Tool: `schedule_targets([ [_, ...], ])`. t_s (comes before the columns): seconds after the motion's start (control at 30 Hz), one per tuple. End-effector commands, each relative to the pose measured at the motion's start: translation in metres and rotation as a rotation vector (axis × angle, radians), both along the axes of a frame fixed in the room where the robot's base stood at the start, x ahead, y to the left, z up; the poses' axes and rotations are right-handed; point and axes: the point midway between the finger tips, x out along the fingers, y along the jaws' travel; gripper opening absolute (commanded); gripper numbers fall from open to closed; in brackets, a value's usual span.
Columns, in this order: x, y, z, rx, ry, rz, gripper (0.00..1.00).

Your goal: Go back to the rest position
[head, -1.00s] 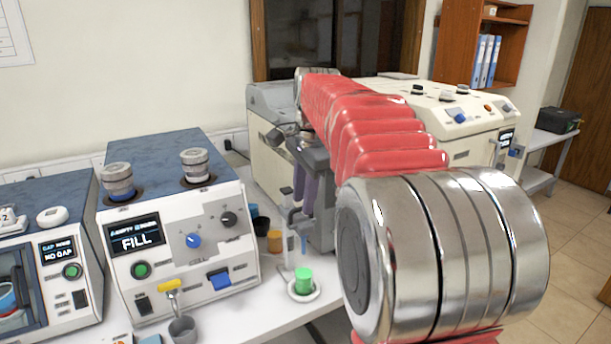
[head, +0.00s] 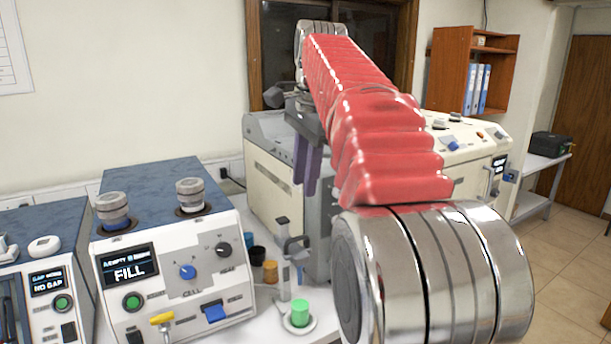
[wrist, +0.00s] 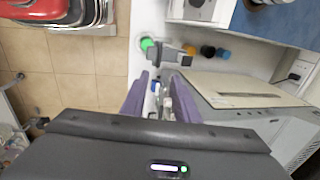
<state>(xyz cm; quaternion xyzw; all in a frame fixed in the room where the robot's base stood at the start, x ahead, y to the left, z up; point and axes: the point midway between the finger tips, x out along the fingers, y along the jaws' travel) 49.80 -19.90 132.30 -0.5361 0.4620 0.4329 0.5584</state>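My gripper (head: 305,187) hangs with its two purple fingers pointing down, above the bench and in front of the large cream machine (head: 272,165). In the wrist view my gripper (wrist: 161,77) has its fingers apart, with bench and small items visible between and below them. Nothing shows held in it. My red-sleeved arm stretches from the lower right to the upper middle of the head view and hides part of the machines behind.
The FILL machine (head: 175,260) stands at left. A green cup (head: 300,312) sits on a small stand near the bench's front edge, with a grey lever device (head: 285,262) behind it. Dark and amber cups (head: 270,271) stand nearby. Open floor (head: 560,235) lies at right.

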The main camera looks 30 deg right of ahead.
Motion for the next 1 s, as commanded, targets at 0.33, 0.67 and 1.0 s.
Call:
schedule_targets([
  [0.33, -0.001, 0.0, 0.002, 0.0, 0.001, -0.001, 0.28],
  [0.67, -0.001, 0.0, 0.002, -0.002, 0.0, 0.009, 0.28],
  [1.0, 0.016, -0.01, -0.009, -0.072, -0.042, 0.2, 0.28],
])
